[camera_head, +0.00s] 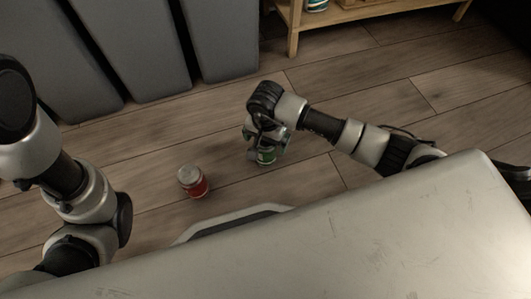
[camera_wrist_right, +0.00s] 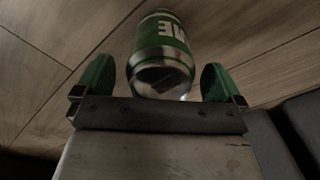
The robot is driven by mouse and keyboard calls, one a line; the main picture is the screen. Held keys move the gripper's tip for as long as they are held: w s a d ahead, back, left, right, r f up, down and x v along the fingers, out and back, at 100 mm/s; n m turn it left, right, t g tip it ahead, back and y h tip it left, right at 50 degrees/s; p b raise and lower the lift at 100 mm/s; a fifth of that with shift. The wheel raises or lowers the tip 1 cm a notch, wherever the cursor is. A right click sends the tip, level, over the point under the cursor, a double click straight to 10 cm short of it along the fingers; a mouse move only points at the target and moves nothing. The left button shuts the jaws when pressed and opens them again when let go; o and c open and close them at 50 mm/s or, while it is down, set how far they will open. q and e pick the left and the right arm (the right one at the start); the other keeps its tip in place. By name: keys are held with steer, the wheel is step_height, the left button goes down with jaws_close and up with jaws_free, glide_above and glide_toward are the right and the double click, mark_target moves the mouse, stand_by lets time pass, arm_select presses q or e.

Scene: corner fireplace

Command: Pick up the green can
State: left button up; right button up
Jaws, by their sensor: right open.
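The green can (camera_head: 265,157) stands on the wood floor, partly hidden under my right gripper (camera_head: 264,146) in the head view. In the right wrist view the green can (camera_wrist_right: 160,48) shows white lettering and a silver end, and it lies between the two green-padded fingers of my right gripper (camera_wrist_right: 160,85). The fingers are open, with a gap on each side of the can. My left arm comes in from the left in the head view, but its gripper is not in view.
Grey panels (camera_head: 130,50) stand at the back left. A wooden shelf (camera_head: 340,14) with a can (camera_head: 316,5) is at the back. Floor on the right is clear.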

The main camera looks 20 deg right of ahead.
steer(key=shift+f, duration=0.5)
steer(key=shift+r, duration=0.1)
steer(key=shift+c, duration=0.4)
steer(key=c, duration=0.9)
